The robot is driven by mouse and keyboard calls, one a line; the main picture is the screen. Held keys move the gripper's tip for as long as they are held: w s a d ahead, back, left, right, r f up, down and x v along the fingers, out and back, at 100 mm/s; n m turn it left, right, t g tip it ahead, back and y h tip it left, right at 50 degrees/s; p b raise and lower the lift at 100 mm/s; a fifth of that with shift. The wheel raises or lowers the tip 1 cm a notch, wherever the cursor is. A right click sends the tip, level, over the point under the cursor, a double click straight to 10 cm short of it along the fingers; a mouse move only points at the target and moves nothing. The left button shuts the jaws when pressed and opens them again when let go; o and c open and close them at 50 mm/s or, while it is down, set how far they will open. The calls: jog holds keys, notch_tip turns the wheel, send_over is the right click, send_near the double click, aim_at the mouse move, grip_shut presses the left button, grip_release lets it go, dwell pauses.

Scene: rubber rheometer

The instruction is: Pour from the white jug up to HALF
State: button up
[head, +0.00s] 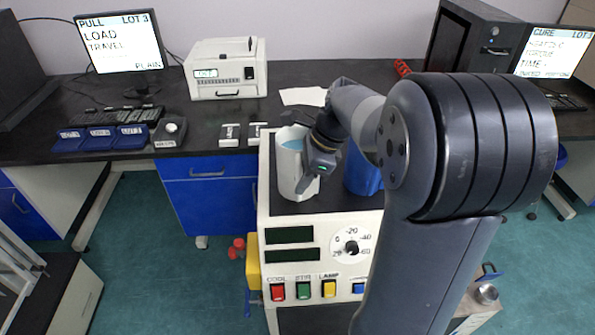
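The white jug (287,174) stands upright, or nearly so, on the dark top of the white machine (265,205). Light blue shows inside its mouth; I cannot tell whether this is liquid or lining. My gripper (311,180) is at the jug's right side, touching or very close to it. Its fingers are hidden or too small to make out, so I cannot tell whether it grips the jug. A blue container (358,174) stands to the right on the same top, largely hidden behind my arm. No HALF mark is readable.
The machine's front has a dial (351,247) and coloured buttons (303,290). The dark bench (210,112) behind holds a white instrument (226,70), blue trays (100,138), small boxes (230,134) and a left monitor (120,42). My arm covers much of the right side.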

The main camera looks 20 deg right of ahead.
grip_shut()
dwell(0.9)
jog(key=shift+r, duration=0.1)
